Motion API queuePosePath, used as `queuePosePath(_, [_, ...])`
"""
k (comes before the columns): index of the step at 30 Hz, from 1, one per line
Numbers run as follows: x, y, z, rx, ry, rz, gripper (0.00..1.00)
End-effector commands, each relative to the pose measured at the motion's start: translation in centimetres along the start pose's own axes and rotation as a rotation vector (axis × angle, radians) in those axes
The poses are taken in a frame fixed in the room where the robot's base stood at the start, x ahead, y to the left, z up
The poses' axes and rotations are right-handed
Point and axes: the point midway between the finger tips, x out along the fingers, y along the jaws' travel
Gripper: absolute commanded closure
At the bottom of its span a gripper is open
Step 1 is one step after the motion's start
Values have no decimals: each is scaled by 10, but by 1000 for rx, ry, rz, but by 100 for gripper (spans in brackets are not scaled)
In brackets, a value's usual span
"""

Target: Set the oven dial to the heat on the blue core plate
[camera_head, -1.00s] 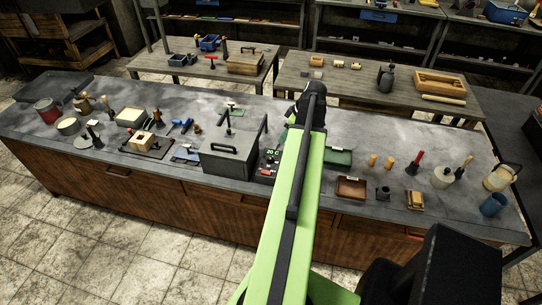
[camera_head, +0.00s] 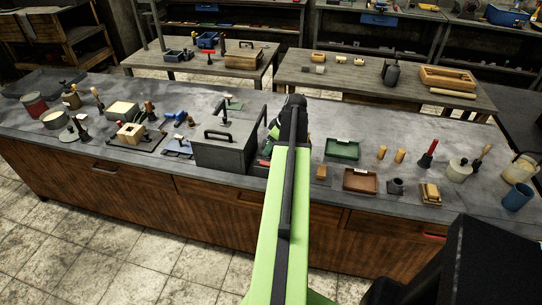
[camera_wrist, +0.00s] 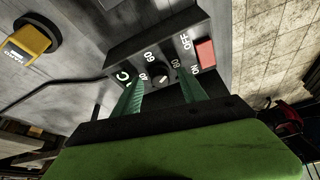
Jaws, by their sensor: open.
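The oven (camera_head: 222,155) is a grey metal box with handles on the bench, left of my arm. Its dark control box (camera_wrist: 185,45) fills the middle of the wrist view, with a red switch (camera_wrist: 205,53) by the OFF mark. The black oven dial (camera_wrist: 160,76) has 60 and 80 printed around it; its exact setting is hard to read. My gripper (camera_wrist: 162,88) is open, its green fingers on either side of the dial; contact cannot be told. In the head view my arm hides the fingers. A small blue plate (camera_head: 178,149) lies left of the oven; its marking is unreadable.
A yellow labelled block (camera_wrist: 28,42) shows near the control box in the wrist view. A green tray (camera_head: 342,149) and a brown tray (camera_head: 361,180) lie right of my arm. Wooden-handled tools and a blue cup (camera_head: 517,197) stand farther right.

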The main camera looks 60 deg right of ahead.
Motion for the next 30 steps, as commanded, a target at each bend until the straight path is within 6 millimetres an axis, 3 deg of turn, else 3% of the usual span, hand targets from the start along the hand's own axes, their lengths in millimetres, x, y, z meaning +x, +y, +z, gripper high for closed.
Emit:
queuePosePath(8, [4,0,-1,0,0,0,50])
queuePosePath(20, [4,0,-1,-1,0,-1,100])
queuePosePath(30, [4,-2,-1,27,0,11,100])
